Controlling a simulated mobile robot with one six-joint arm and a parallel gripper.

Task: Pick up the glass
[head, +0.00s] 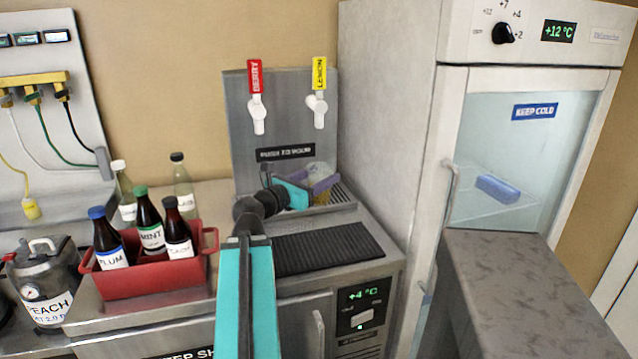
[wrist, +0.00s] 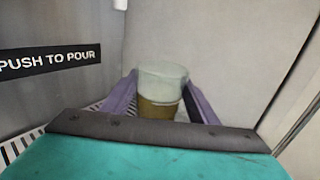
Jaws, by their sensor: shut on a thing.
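The glass (wrist: 160,88) stands upright between the two purple fingers of my gripper (wrist: 160,100) in the wrist view. It has amber liquid in its lower part and a pale, whitish upper part. My gripper is shut on it, one finger against each side. In the head view the glass (head: 320,171) is at the tap station's drip tray, partly hidden behind my gripper (head: 318,187). I cannot tell whether its base touches the tray.
The tap panel (head: 287,110) with red BERRY and yellow LEMON handles stands behind. A drip grate (head: 343,197) lies below. A red crate (head: 150,277) of bottles is at the left. A fridge (head: 395,130) rises close on the right. The black ribbed mat (head: 325,248) in front is clear.

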